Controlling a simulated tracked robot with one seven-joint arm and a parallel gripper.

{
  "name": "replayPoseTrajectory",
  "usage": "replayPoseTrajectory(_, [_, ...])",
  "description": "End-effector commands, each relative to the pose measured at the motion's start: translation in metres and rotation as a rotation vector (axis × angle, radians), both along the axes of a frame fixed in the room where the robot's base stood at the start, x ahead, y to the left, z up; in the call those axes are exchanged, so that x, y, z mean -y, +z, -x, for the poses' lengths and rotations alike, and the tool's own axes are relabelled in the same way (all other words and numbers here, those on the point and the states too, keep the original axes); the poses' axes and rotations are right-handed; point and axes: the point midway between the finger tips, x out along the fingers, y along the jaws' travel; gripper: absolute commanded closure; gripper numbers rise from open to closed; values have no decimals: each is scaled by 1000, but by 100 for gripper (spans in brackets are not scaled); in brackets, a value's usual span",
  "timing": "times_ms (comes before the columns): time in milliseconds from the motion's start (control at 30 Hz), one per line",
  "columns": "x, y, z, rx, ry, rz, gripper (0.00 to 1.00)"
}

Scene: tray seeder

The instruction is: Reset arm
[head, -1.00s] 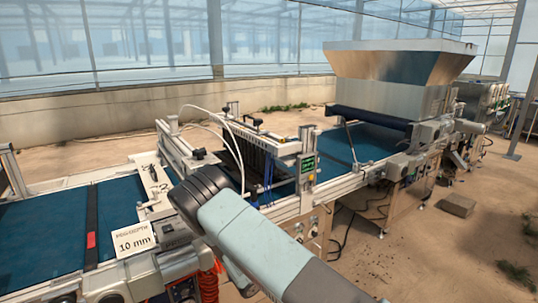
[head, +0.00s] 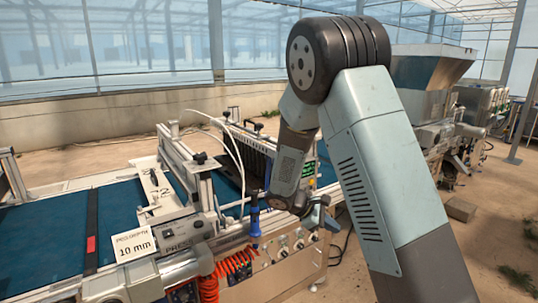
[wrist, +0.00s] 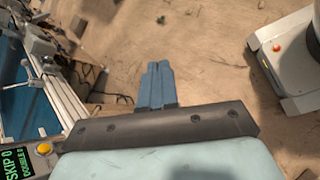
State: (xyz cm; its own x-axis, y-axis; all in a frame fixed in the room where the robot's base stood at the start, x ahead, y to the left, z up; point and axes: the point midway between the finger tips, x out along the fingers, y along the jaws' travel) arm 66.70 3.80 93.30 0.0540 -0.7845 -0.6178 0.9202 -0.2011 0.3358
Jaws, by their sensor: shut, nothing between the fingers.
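My gripper (wrist: 157,70) shows in the wrist view with its two blue fingers side by side and closed, nothing between them. Below the fingers in that view is bare sandy floor. In the head view my arm rises in the front, bends at a dark joint near the top and comes down beside the seeder's front side. The fingertips cannot be made out clearly there. My arm hides part of the seeder (head: 130,262) and its hopper (head: 420,75).
A blue belt (head: 45,235) runs at the left with a "10 mm" sign (head: 134,247). A red coiled hose (head: 232,262) and a blue-handled tool (head: 254,215) are near my arm. A display (wrist: 20,160) and button lie close to the hand.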

Motion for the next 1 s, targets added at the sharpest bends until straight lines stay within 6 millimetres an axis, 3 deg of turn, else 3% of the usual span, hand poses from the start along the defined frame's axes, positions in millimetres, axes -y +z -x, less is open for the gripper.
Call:
replayPoseTrajectory(400, [31,82,57,193,-275,-291,100])
replayPoseTrajectory(1000, [51,174,154,492,-608,-673,100])
